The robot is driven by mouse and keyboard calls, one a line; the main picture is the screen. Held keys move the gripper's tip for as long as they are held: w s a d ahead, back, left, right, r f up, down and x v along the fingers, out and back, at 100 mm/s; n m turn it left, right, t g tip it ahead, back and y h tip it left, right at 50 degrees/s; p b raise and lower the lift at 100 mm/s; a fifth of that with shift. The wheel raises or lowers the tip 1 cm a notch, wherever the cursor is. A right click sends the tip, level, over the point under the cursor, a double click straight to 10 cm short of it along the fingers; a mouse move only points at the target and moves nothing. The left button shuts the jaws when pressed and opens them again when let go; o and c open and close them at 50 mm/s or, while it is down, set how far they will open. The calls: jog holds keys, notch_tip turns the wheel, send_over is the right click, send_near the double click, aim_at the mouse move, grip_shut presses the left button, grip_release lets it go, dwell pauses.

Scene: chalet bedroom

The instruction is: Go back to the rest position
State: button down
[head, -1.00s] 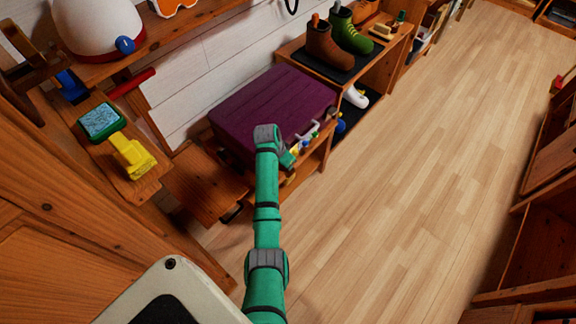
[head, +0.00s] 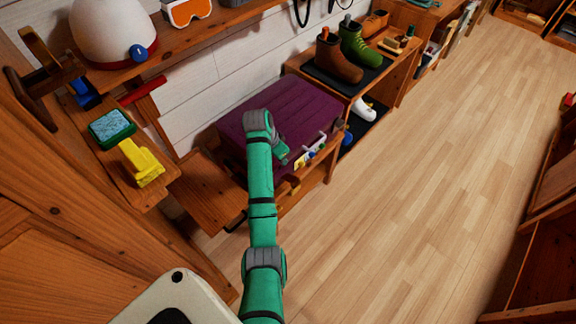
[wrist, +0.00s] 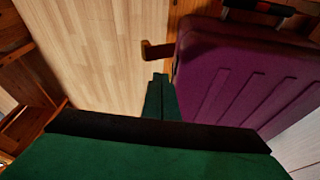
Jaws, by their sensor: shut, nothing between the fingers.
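My green arm reaches up from the bottom of the head view, with a grey joint at its far end. My gripper (head: 284,156) points away to the lower right of that joint, in front of the purple suitcase (head: 262,102). In the wrist view, the gripper's green fingers (wrist: 160,92) lie together with nothing between them. The suitcase (wrist: 235,80) fills the right side of that view, beside the fingers. I cannot tell exactly how far the fingers are from it.
The suitcase lies on a wooden bench. Brown boots (head: 338,62) and green boots (head: 359,45) stand on a shelf behind. A white helmet (head: 108,28), a yellow object (head: 142,165) and a blue-topped green box (head: 111,127) are at left. The wooden floor (head: 420,180) at right is clear.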

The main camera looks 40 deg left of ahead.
jog(key=shift+v, duration=1.95)
jog(key=shift+w+d, duration=0.15)
jog(key=d+f+n+t+y, duration=0.1)
jog(key=d+f+t+y, duration=0.1)
jog(key=d+f, duration=1.3)
jog(key=s+d+f+t, duration=0.1)
jog(key=s+d, duration=0.3)
jog(key=d, duration=0.3)
jog(key=s+d+f+t, duration=0.15)
jog(key=s+d, duration=0.25)
jog(key=d, duration=0.4)
jog(key=s+d+r+t, duration=0.3)
jog(key=s+d+r, duration=0.55)
jog(key=s, duration=0.35)
jog(key=s+d+r+t, duration=0.2)
jog(key=s+r, duration=0.3)
jog(key=r, duration=0.3)
jog(key=s+d+r+t+h, duration=0.1)
jog(key=s+d+r+t, duration=0.1)
jog(key=s+r, duration=0.3)
notch_tip(320, 180, up, 4)
jog(key=shift+s+d+f, duration=0.2)
jog(key=shift+s+d, duration=0.2)
jog(key=shift+d, duration=0.5)
